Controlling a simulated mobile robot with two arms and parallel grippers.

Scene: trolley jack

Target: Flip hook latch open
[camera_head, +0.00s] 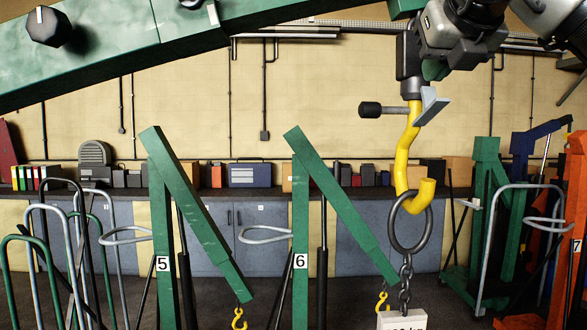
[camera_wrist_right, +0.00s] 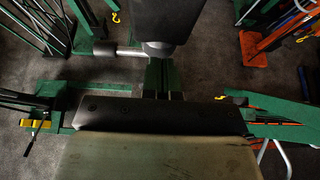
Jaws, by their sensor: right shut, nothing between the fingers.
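The yellow hook (camera_head: 405,150) hangs upright at the right of the head view, below a grey swivel. A light grey plate (camera_head: 432,106) sits against its upper part, which looks like the latch. A dark handle (camera_head: 371,109) sticks out to the left at the same height. It seems to show in the right wrist view (camera_wrist_right: 104,48). My right gripper (camera_head: 442,45) is above the plate, beside the swivel, shut and empty. Its fingertips are hard to make out, so I cannot tell whether it touches anything. My left gripper is not in view.
A steel ring (camera_head: 397,236) hangs in the hook, with a chain (camera_head: 405,285) and a white weight (camera_head: 402,320) below. A green boom (camera_head: 150,45) crosses the top left. Several green cranes (camera_head: 165,230) stand behind. Open air lies left of the hook.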

